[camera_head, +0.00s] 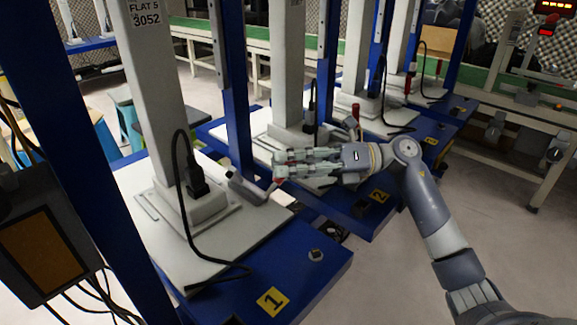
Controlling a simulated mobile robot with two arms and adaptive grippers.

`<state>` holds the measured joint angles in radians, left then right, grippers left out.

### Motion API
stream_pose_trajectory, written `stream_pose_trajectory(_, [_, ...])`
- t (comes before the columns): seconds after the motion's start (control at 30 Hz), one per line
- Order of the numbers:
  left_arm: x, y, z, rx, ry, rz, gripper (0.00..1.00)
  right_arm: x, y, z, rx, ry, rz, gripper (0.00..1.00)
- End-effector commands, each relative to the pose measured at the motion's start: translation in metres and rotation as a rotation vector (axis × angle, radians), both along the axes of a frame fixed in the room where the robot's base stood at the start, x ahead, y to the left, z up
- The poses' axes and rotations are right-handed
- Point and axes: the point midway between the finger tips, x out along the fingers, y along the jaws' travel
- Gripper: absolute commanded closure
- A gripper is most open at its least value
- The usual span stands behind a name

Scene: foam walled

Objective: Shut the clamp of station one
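Station one is the blue and white base at the front left, with a yellow "1" label (272,301). Its clamp (246,187) is a grey lever with a red tip, low beside the white column's foot plate. My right gripper (278,164) comes in from the right, its fingers pointing left. Its fingertips are just above the clamp's red end in the picture; I cannot tell whether they touch it. The two fingers lie close together, and I cannot tell whether they are open or shut. My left gripper is not in view.
A white column (155,85) with a black cable stands on station one, and blue posts (235,90) rise beside it. Station two (372,205) and further stations stand behind. A dark box with an orange panel (42,252) is at left. The floor at lower right is clear.

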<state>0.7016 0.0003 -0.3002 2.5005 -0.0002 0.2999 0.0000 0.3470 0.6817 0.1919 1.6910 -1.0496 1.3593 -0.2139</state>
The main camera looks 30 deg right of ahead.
Motion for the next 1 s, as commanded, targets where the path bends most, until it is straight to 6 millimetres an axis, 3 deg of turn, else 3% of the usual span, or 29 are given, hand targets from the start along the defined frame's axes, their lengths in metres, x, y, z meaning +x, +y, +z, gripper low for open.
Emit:
stream_pose_trajectory(0.03, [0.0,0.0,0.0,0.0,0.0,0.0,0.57,0.0,0.0,0.0,0.0,0.0,0.0,0.74])
stream_pose_trajectory(0.17, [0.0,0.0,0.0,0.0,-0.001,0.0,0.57,0.0,0.0,0.0,0.0,0.0,0.0,1.0])
stream_pose_trajectory(0.6, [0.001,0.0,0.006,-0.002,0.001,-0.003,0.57,-0.001,0.001,0.005,-0.047,-0.015,-0.002,1.0])
stream_pose_trajectory(1.0, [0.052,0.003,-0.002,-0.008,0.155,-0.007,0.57,-0.006,0.015,0.026,-0.327,-0.111,0.0,1.0])
